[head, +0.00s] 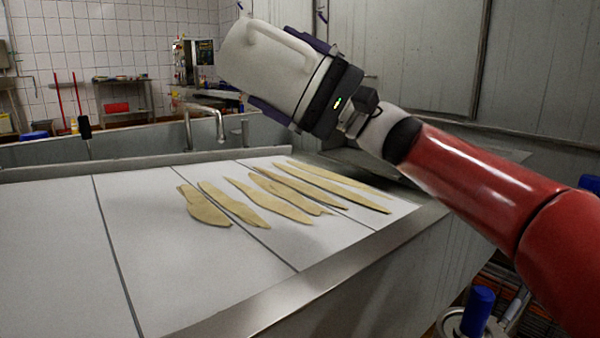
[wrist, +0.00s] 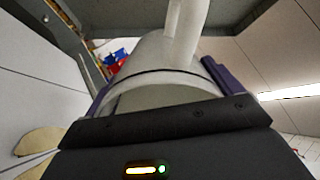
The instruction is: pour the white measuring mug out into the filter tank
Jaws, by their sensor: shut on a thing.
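The white measuring mug (head: 258,62) is in my gripper (head: 290,78), at the upper middle of the head view. It is held in the air, strongly tilted with its far end up and to the left; its handle runs along its upper side. The gripper's purple fingers are shut on either side of it. In the wrist view the mug (wrist: 160,60) fills the middle between the fingers. Its inside is hidden. Below is a long steel-rimmed tank or table (head: 262,312) with white panels; I cannot tell whether it is the filter tank.
Several flat beige pieces (head: 265,200) lie on the white panels. A steel tap (head: 218,122) stands behind the back edge. A grey wall panel (head: 410,50) is at the back right. The left panels are clear. A blue-topped object (head: 478,308) is low at the right.

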